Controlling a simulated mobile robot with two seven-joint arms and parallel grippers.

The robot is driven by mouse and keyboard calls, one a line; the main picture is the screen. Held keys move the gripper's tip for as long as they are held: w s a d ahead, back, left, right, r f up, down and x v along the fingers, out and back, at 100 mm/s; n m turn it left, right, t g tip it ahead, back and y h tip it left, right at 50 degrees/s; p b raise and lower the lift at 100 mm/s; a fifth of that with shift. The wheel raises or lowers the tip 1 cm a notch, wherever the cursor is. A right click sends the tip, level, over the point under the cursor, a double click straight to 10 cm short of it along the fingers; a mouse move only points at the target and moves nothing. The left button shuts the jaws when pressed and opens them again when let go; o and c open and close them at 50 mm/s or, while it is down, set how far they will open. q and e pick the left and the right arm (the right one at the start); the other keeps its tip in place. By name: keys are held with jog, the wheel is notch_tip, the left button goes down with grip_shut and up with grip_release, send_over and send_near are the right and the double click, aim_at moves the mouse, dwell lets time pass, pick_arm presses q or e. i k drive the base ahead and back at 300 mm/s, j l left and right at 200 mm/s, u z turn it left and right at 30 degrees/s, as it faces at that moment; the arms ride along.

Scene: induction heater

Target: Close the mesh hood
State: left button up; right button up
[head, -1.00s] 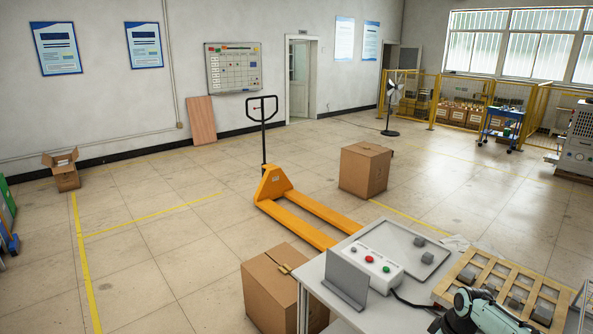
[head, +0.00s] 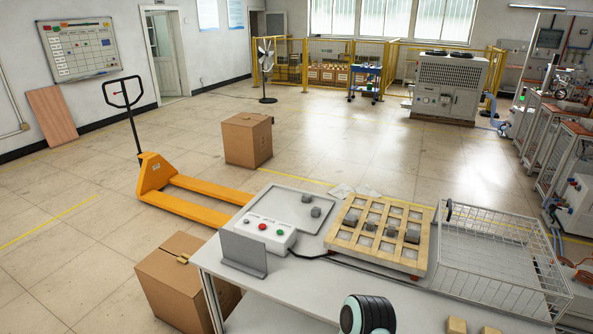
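A white wire mesh frame (head: 500,255), which looks like the mesh hood, stands on the right end of the grey worktable (head: 290,295) in the head view. A small dark curved part, perhaps a handle, shows at its upper left corner. I cannot tell from this angle whether the hood is open or closed. A dark ribbed part with a teal ring, which looks like a piece of my own arm, shows at the bottom edge, left of the mesh. I cannot tell which arm it is. Neither gripper shows.
A wooden slotted tray (head: 378,232) with grey blocks lies left of the mesh. A control box (head: 266,233) with coloured buttons and a grey tray (head: 285,205) are further left. Small tan blocks (head: 456,325) sit at the front. A cardboard box (head: 185,280) stands beside the table.

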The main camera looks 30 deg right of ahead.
aim_at(570, 298)
jog(key=z, duration=2.3)
jog(key=i+l, duration=0.3)
jog(key=l, duration=0.25)
jog(key=i+l+z, duration=0.1)
jog(key=i+l, duration=0.25)
jog(key=l, duration=0.2)
jog(key=i+l+z, duration=0.1)
jog(key=i+l, duration=0.25)
jog(key=l, duration=0.2)
jog(key=i+l, duration=0.35)
jog(key=l, duration=0.15)
